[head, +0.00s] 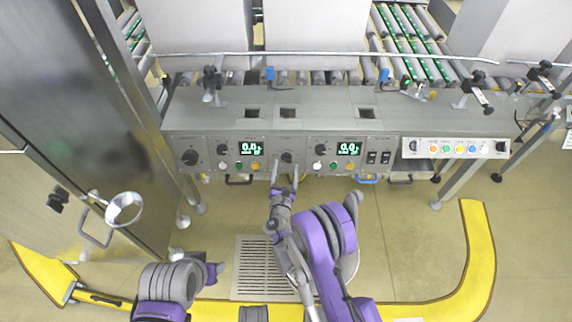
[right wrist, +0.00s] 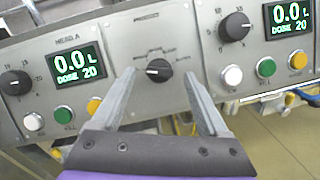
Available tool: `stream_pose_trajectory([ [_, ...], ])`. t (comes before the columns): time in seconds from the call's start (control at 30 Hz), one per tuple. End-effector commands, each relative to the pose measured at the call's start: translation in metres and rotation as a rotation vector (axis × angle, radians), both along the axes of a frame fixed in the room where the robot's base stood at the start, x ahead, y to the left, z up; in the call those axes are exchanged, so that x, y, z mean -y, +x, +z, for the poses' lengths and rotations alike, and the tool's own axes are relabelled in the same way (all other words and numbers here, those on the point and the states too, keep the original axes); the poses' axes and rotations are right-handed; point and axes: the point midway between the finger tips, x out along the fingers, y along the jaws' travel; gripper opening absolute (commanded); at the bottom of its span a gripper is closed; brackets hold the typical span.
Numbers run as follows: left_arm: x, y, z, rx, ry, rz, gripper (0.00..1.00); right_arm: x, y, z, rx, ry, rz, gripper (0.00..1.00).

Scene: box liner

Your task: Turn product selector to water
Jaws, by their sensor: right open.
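The product selector (right wrist: 159,70) is a round black knob with a white mark pointing left, on a grey panel between two dosing sections. Small labels surround it, too blurred to read. In the head view the knob (head: 286,157) is on the front of the machine. My right gripper (right wrist: 160,85) is open, with one grey finger on each side of the knob and clear gaps beside it. In the head view, my right gripper (head: 285,171) reaches up to the panel from below. My left arm is folded at lower left; its fingers do not show.
Left display (right wrist: 76,68) and right display (right wrist: 290,18) both read 0.0 L, DOSE 20. Further black knobs (right wrist: 234,26) and white, green and orange buttons flank the selector. A button box (head: 456,148) is at right. A steel cabinet (head: 70,120) stands at left.

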Motion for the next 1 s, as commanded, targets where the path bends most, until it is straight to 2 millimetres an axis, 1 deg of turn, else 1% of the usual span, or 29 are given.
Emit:
stream_pose_trajectory([
  [0.03,0.000,0.000,-0.001,0.000,0.000,0.000,0.50,0.001,0.006,-0.001,0.000,0.000,-0.001,0.78],
  [0.1,0.000,0.000,-0.001,0.000,0.000,0.000,0.50,0.001,0.013,0.000,0.000,0.000,0.000,0.78],
  [0.2,0.000,0.000,-0.001,0.000,0.000,0.000,0.50,0.002,0.017,0.000,-0.001,0.001,0.000,0.78],
  [0.47,0.000,0.000,-0.001,0.000,0.000,0.000,0.50,0.002,0.019,0.000,-0.001,0.001,0.000,0.78],
  [0.5,0.000,0.000,-0.001,0.000,0.000,0.000,0.50,0.002,0.019,0.000,-0.001,0.001,0.000,0.76],
  [0.57,0.000,0.000,-0.001,0.000,0.000,0.000,0.50,0.002,0.018,0.000,-0.001,0.001,0.000,0.65],
  [0.6,0.000,0.000,-0.001,0.000,0.000,0.000,0.50,0.002,0.018,0.000,-0.001,0.001,0.000,0.58],
  [0.77,0.000,0.000,-0.001,0.000,0.000,0.000,0.50,0.002,0.018,0.000,0.000,0.001,0.000,0.29],
  [0.9,0.000,0.000,-0.001,0.000,0.000,0.000,0.50,0.002,0.018,0.000,0.000,0.001,0.000,0.04],
  [0.93,0.000,0.000,-0.001,0.000,0.000,0.000,0.50,0.002,0.018,0.000,0.000,0.001,0.000,0.00],
  [1.0,0.000,0.000,-0.001,0.000,0.000,0.000,0.50,0.002,0.018,0.000,0.000,0.001,0.000,0.00],
])
